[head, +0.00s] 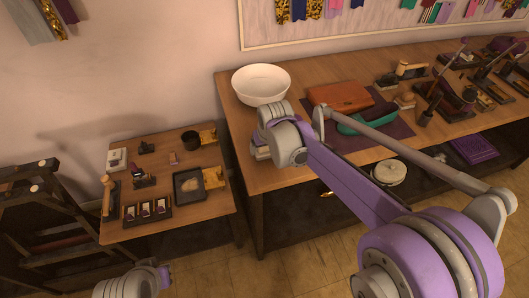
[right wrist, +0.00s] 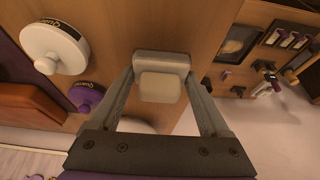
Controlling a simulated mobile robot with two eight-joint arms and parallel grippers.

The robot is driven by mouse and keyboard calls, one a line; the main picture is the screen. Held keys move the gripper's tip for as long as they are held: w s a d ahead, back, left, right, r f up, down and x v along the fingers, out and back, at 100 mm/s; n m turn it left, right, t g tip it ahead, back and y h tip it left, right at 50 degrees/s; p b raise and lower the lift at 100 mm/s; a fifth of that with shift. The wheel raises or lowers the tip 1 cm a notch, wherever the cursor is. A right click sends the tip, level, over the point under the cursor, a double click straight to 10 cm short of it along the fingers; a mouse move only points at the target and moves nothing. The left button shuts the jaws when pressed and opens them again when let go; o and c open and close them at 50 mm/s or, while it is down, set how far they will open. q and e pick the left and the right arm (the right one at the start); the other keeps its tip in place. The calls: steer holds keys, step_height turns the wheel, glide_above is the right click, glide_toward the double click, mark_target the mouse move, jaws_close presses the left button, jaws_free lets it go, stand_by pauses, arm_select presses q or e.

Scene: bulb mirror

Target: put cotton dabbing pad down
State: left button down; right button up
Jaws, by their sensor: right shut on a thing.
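My right gripper (head: 262,150) reaches across to the left end of the long wooden table (head: 236,128). In the right wrist view its two fingers (right wrist: 165,100) stand on either side of the cotton dabbing pad (right wrist: 160,87), a small pale block with rounded corners. The gripper is shut on the pad. Wooden tabletop shows beyond the pad, near the table's edge; I cannot tell whether the pad touches it. In the head view my arm and gripper mostly hide the pad. My left arm shows only at the bottom left, with its gripper out of view.
A white bowl (head: 260,82) stands behind the gripper. A brown case (head: 340,96) and a green pouch (head: 365,124) lie to its right. A lower side table (head: 130,232) at left holds a dark tray (head: 188,184) and small items. Bare tabletop lies around the gripper.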

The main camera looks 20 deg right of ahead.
steer(key=shift+f, duration=1.2)
steer(key=shift+f, duration=0.1)
steer(key=shift+f, duration=0.15)
steer(key=o, duration=1.3)
steer(key=shift+r, duration=0.3)
steer(key=v, duration=1.1)
steer(key=s+d+f, duration=0.1)
steer(key=s+f, duration=0.3)
steer(key=s, duration=0.7)
steer(key=s+d+f, duration=0.2)
steer(key=s+f, duration=0.3)
steer(key=s, duration=0.7)
steer(key=shift+s+f+t+p, duration=0.25)
steer(key=shift+s+t+p, duration=0.1)
steer(key=shift+t+p, duration=0.1)
